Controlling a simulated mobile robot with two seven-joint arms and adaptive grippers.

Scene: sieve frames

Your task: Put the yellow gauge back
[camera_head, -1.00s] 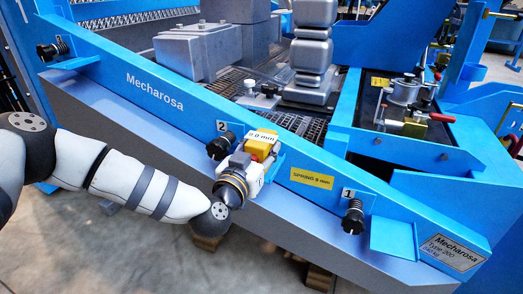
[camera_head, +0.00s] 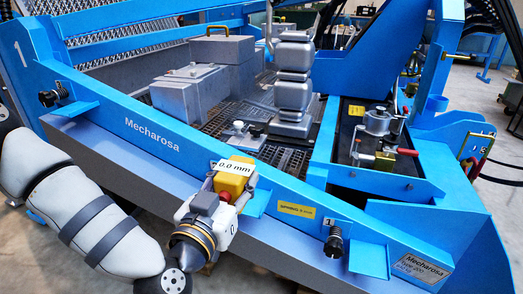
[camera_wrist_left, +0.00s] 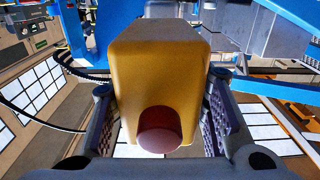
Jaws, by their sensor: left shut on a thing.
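The yellow gauge (camera_head: 231,184) has a white display reading 0.0 mm on top and a red button on its near side. In the head view it shows in front of the blue frame beam; I cannot tell the gap to the beam. My left gripper (camera_head: 226,190) is shut on it, coming from the lower left. In the left wrist view the gauge (camera_wrist_left: 158,65) fills the middle between the two fingers of my left gripper (camera_wrist_left: 160,118), red button towards the camera. My right gripper is not in view.
The blue beam (camera_head: 150,131) marked Mecharosa runs diagonally across. Black spring bolts (camera_head: 334,241) stick out from it. A blue bracket plate (camera_head: 257,203) is just right of the gauge. Grey metal blocks (camera_head: 188,92) and a red-handled clamp (camera_head: 378,156) stand behind.

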